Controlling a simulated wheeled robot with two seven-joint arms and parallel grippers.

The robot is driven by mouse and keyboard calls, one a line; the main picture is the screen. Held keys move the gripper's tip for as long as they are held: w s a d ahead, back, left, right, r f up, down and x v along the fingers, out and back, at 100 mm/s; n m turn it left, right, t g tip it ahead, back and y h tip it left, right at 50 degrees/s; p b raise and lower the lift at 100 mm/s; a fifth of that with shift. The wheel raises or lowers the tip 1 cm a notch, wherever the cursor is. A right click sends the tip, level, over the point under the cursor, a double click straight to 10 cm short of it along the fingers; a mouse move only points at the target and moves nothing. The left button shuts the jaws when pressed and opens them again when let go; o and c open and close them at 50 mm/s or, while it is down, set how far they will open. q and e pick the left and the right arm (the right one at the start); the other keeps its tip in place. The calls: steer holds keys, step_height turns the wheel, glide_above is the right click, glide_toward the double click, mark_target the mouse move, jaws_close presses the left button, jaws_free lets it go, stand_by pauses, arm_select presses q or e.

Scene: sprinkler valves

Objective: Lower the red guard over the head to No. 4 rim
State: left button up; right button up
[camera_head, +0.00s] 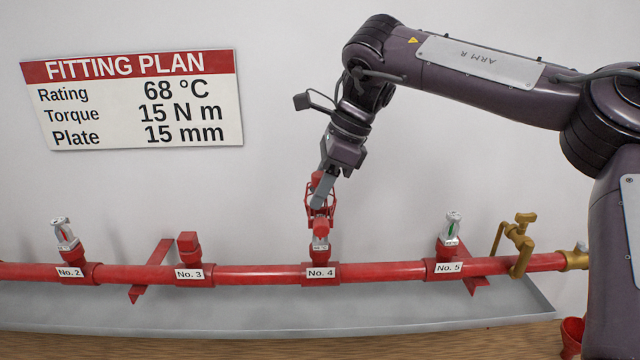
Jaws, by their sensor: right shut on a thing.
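The red guard (309,207), a small wire cage, is above the No. 4 outlet (321,257) on the red pipe. My right gripper (321,188) is shut on the upper part of the guard and holds it from above, with the arm tilted. A sprinkler head (320,244) in No. 4 shows as a pale part just under the guard, with red around its top. My left gripper is not in view.
No. 2 (66,234) and No. 5 (452,227) carry pale heads; No. 3 (188,245) has a red plug. A brass valve (518,236) is at the right. A grey tray (250,318) lies below the pipe. A fitting plan (140,100) hangs on the wall.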

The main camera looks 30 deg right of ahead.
mark_target(320, 214)
steer(key=shift+f+b, duration=0.3)
steer(key=shift+f, duration=0.5)
steer(key=shift+p, duration=0.55)
steer(key=shift+f+b, duration=0.8)
steer(key=shift+f, duration=1.2)
steer(key=o, duration=1.2)
steer(key=shift+o, duration=0.2)
steer(key=p+v, duration=0.3)
steer(key=shift+r, duration=0.1)
steer(key=shift+d+r, duration=0.1)
steer(key=shift+r, duration=0.05)
steer(key=shift+v, duration=2.2)
